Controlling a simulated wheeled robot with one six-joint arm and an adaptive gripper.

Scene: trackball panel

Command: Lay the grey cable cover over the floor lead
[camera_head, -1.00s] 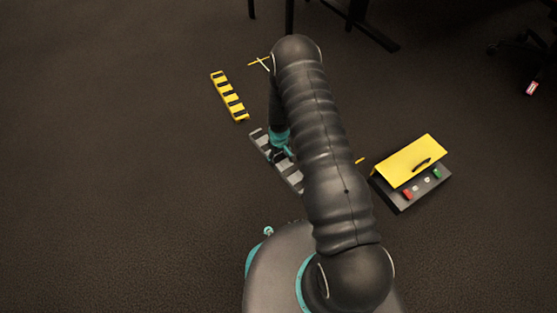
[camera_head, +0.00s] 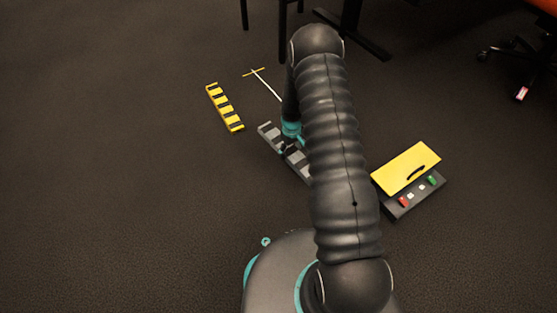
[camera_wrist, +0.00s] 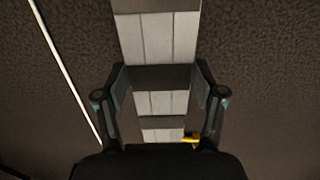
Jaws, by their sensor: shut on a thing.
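The grey cable cover (camera_head: 267,131), a long strip with dark bands, shows left of my arm in the head view. Its near end is hidden behind the arm. My gripper (camera_head: 288,147) is shut on it near its middle. In the wrist view the cover (camera_wrist: 157,40) runs between the two fingers of my gripper (camera_wrist: 162,82). The floor lead (camera_head: 267,87), a thin white line, runs from a yellow floor mark (camera_head: 254,72) until my arm hides it. In the wrist view the lead (camera_wrist: 62,66) lies left of the cover, apart from it. I cannot tell the cover's height above the floor.
A yellow and black strip (camera_head: 224,107) lies left of the grey cover. A control box with a yellow lid (camera_head: 407,168) and coloured buttons stands right of my arm. Table legs (camera_head: 352,35) and a chair base (camera_head: 517,65) are at the back. Floor at left is clear.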

